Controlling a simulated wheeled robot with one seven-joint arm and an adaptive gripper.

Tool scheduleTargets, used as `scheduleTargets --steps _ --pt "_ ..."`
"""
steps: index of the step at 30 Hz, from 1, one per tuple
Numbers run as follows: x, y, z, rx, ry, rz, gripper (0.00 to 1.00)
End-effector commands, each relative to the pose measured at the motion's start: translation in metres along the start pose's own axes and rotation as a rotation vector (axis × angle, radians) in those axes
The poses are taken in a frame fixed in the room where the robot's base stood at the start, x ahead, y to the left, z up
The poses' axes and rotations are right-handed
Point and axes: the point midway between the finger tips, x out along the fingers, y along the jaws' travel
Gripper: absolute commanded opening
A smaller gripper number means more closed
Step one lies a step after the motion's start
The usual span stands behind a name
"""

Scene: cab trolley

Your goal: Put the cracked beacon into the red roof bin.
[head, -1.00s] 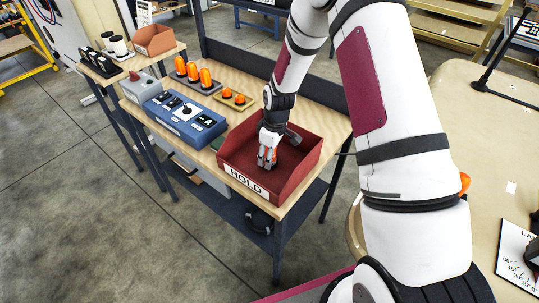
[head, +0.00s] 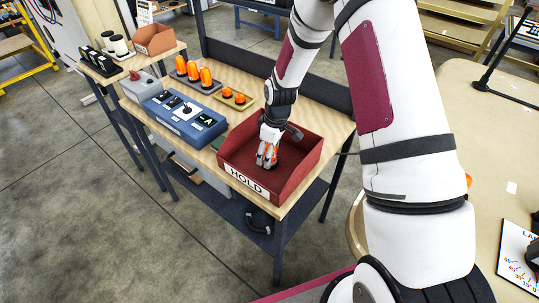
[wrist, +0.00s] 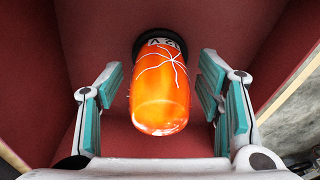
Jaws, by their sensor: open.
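The cracked beacon (wrist: 160,95) is orange with white crack lines and a dark base with a partly readable label. In the wrist view it lies inside the red bin (wrist: 30,60), between my gripper's two fingers, with a gap on both sides. My gripper (wrist: 160,110) is open around it. In the head view my gripper (head: 267,157) is down inside the red bin (head: 305,168), marked HOLD on its front, and the orange of the beacon shows only in part between the fingers.
Behind the bin stand a grey rack of several tall orange beacons (head: 193,74) and a yellow tray of small orange ones (head: 233,97). A blue test box (head: 185,118) is left of the bin. Another reddish bin (head: 154,40) sits on the far left table.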

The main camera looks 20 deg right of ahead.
Motion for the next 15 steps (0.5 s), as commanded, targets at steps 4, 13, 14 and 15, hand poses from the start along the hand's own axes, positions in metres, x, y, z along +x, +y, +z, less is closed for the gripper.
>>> scheduleTargets --steps 4,13,14,15 --pt "-0.028 0.002 -0.001 0.000 0.003 0.004 0.60" --pt "-0.082 0.002 -0.001 0.001 0.002 0.004 0.60" --pt "-0.086 0.001 0.000 0.001 0.002 0.003 0.60" --pt "-0.091 0.001 -0.001 0.001 0.002 0.003 0.60"
